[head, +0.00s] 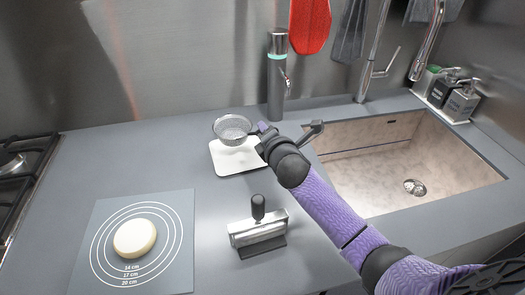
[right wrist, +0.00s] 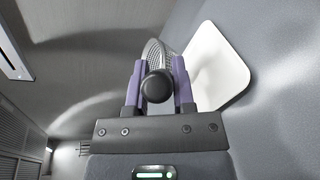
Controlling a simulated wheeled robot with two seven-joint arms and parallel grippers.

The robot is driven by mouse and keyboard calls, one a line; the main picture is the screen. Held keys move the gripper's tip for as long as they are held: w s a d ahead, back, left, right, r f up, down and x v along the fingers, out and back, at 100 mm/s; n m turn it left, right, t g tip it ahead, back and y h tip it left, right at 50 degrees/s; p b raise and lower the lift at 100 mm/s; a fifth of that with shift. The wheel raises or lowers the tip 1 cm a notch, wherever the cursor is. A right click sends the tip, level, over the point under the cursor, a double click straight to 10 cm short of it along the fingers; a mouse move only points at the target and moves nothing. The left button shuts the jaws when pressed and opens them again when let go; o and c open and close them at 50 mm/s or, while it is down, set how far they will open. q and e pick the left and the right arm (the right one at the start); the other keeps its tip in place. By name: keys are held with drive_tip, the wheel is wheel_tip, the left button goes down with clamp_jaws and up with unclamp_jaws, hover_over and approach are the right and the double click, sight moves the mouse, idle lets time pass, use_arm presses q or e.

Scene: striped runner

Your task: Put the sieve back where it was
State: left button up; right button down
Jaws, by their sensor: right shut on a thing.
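The sieve (head: 231,128) is a small grey mesh bowl with a rim, above the back part of a white square board (head: 223,169) in the head view. My right gripper (head: 262,131) is shut on the sieve's dark handle, at the right of the bowl. In the right wrist view the round handle end sits between the purple fingers (right wrist: 157,82), with part of the sieve's mesh (right wrist: 151,50) behind it and the white board (right wrist: 228,66) to the right. Whether the sieve touches the board is hard to tell. My left gripper is not in view.
A tall dispenser (head: 277,82) stands just behind the sieve. The sink (head: 400,165) is open at the right. Dough (head: 135,238) lies on a ringed mat (head: 178,208). The counter left of the board is clear.

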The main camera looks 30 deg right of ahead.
wheel_tip(320, 180, down, 6)
drive_tip(key=shift+a+r+b, duration=0.1)
drive_tip(key=shift+b, duration=1.1)
drive_tip(key=shift+r, duration=0.2)
drive_tip(key=c, duration=0.9)
unclamp_jaws()
drive_tip(key=shift+f, duration=0.15)
drive_tip(key=o, duration=0.4)
drive_tip(key=shift+o, duration=0.2)
drive_tip(key=shift+s+r+p, duration=0.15)
drive_tip(key=shift+r+p, duration=0.1)
drive_tip(key=shift+p, duration=0.1)
drive_tip(key=p+v, duration=0.3)
drive_tip(key=v, duration=0.7)
drive_tip(key=shift+s, duration=0.35)
drive_tip(key=shift+s+a+r, duration=0.15)
drive_tip(key=shift+s, duration=0.4)
